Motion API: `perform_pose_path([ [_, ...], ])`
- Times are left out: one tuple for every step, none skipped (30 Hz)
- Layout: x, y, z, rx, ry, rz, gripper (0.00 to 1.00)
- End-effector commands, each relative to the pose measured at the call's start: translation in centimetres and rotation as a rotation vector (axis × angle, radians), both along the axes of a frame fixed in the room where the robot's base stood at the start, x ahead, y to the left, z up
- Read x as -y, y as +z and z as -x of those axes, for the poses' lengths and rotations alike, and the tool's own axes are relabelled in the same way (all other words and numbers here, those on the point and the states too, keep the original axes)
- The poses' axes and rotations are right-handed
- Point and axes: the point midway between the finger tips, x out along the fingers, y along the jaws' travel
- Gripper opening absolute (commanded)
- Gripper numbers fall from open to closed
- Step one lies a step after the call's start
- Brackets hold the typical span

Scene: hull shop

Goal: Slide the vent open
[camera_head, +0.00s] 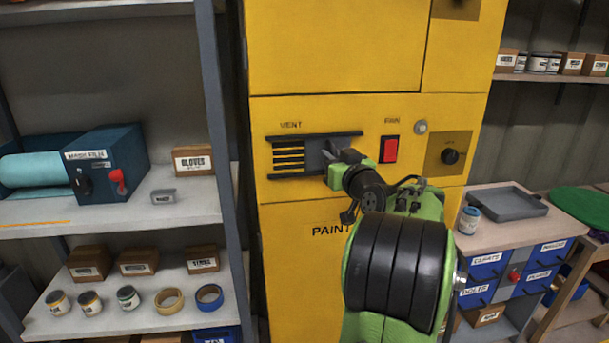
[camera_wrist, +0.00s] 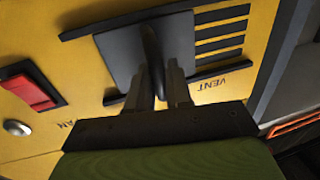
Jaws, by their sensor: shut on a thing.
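The vent (camera_head: 290,156) is a set of dark horizontal slots in the yellow cabinet, between two black rails. A grey sliding plate (camera_head: 316,152) covers its right part, and several slots on the left are uncovered. In the wrist view the plate (camera_wrist: 122,52) fills the middle, with the bare slots (camera_wrist: 222,38) to its right. My gripper (camera_wrist: 160,88) is shut on the dark upright handle (camera_wrist: 151,48) of the plate. In the head view my wrist hides the handle and part of the plate.
A red fan switch (camera_head: 389,149) and a round silver button (camera_head: 421,127) sit right of the vent. A black knob (camera_head: 450,156) is farther right. Shelves with boxes and jars stand left, and a bench with a grey tray (camera_head: 505,203) stands right.

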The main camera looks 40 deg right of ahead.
Motion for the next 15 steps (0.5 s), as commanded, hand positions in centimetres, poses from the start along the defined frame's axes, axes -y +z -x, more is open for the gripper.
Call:
perform_pose_path([
  [1.0,-0.2,0.6,0.001,-0.005,0.001,0.00],
  [1.3,-0.2,0.9,0.000,-0.005,0.002,0.00],
  [1.6,-0.1,1.1,-0.001,-0.003,0.002,0.00],
  [1.8,-0.1,1.3,-0.002,-0.001,0.001,0.00],
  [1.9,0.0,1.4,-0.002,-0.001,0.001,0.00],
  [2.0,0.0,1.5,-0.003,-0.001,0.001,0.00],
  [2.1,0.0,1.5,-0.003,-0.001,0.001,0.00],
  [2.1,0.1,1.5,-0.002,-0.001,0.000,0.00],
  [2.1,0.1,1.5,-0.003,-0.001,0.000,0.00],
  [2.1,0.1,1.5,-0.004,-0.002,0.001,0.00],
  [2.1,0.1,1.5,-0.004,-0.002,0.001,0.00],
  [2.2,0.1,1.5,-0.004,-0.003,0.001,0.00],
  [2.2,0.1,1.6,-0.004,-0.003,0.001,0.00],
  [2.2,0.1,1.6,-0.004,-0.004,0.001,0.00],
  [2.2,0.1,1.6,-0.004,-0.004,0.001,0.22],
])
